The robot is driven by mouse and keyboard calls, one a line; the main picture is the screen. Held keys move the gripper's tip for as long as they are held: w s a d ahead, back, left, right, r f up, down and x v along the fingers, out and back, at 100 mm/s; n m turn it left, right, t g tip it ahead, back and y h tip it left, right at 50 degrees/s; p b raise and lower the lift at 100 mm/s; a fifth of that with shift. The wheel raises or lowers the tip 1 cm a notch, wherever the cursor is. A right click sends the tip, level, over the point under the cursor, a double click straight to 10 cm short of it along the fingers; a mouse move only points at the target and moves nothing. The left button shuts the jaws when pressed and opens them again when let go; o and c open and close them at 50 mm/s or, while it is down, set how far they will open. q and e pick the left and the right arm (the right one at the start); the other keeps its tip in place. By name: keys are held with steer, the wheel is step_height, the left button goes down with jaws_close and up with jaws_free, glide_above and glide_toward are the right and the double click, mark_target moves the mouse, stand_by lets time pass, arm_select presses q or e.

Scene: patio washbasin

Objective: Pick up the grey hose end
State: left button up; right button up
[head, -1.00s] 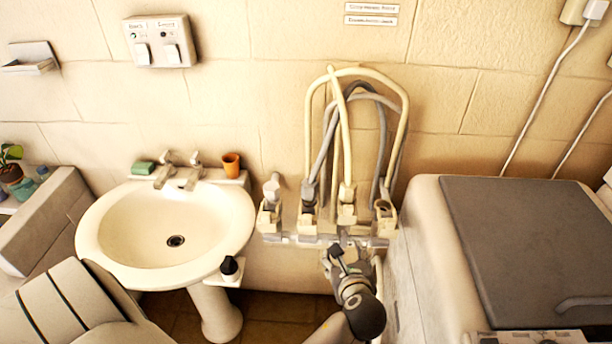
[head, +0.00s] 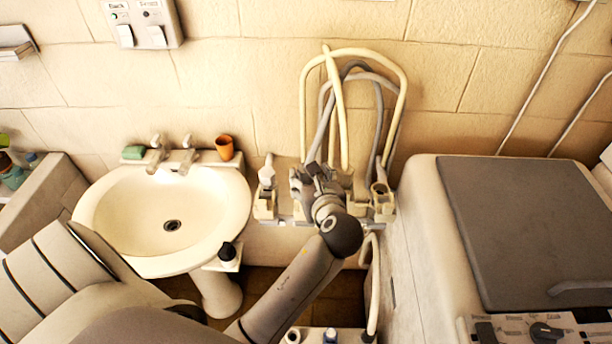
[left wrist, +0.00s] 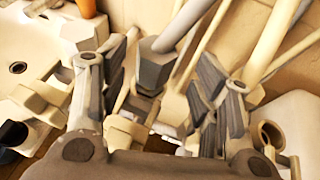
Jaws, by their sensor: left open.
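The grey hose end (left wrist: 155,64), a dark grey angular fitting with a paler hose rising from it, shows in the left wrist view between my left gripper's fingers. It sits in a pale holder. My left gripper (left wrist: 165,72) is open, with one finger on each side of the fitting; I cannot tell whether either finger touches it. In the head view my left gripper (head: 311,178) is at the wall holder and mostly hides the fitting. The grey hose (head: 321,135) loops up the wall above it. My right gripper is not in view.
Cream hoses (head: 304,110) loop beside the grey one. An empty-looking holder cup (head: 381,192) stands to the right. The washbasin (head: 120,215) is left, with an orange cup (head: 224,147) on its rim. A grey-topped appliance (head: 530,220) bounds the right.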

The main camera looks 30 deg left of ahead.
mark_target(307, 175)
arm_select(q)
steer(key=p+x, duration=0.1)
steer(key=x, duration=0.3)
steer(key=shift+a, duration=0.3)
steer(key=c, duration=1.1)
steer(key=shift+r, duration=0.1)
steer(key=shift+c, duration=0.4)
steer(key=shift+r, duration=0.1)
